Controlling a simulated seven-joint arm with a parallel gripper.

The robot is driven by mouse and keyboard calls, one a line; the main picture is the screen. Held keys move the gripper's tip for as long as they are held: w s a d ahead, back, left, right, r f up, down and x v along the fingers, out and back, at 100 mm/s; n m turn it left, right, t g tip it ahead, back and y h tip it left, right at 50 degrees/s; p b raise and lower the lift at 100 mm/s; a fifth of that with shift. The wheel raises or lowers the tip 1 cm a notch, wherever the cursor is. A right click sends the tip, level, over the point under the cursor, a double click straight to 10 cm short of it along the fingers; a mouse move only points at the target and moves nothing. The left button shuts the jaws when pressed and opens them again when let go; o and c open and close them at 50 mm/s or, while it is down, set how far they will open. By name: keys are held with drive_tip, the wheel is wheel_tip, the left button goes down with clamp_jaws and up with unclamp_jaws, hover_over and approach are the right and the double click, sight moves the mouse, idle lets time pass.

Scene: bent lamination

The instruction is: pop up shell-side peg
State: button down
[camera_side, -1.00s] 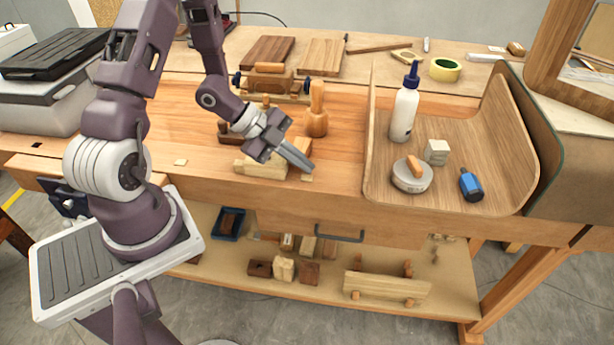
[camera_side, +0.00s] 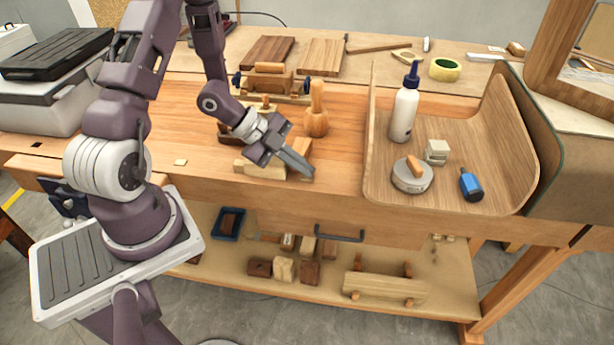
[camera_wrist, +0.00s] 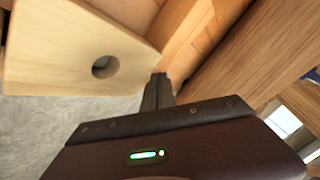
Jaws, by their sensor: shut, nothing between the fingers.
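My gripper (camera_side: 309,174) is shut and empty, pointing down at the front edge of the bench, just left of the curved wooden shell (camera_side: 455,165). Its fingertips also show in the wrist view (camera_wrist: 160,78), close to the bench's front edge. A small pale square peg top (camera_side: 181,162) sits in the bench top to the left. The shell-side peg is not distinguishable now; the gripper's tip covers the place where a similar pale square showed. A pale wooden block (camera_side: 258,169) lies left of the gripper; a pale piece with a round hole (camera_wrist: 75,50) fills the wrist view's upper left.
A wooden mallet (camera_side: 317,122) stands behind the gripper. A drawer handle (camera_side: 339,234) is below. Bare bench lies left of the pale block.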

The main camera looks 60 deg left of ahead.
sight(302, 177)
drive_tip(key=shift+f, duration=0.3)
drive_tip(key=shift+r, duration=0.1)
idle(0.4)
drive_tip(key=shift+r, duration=3.3)
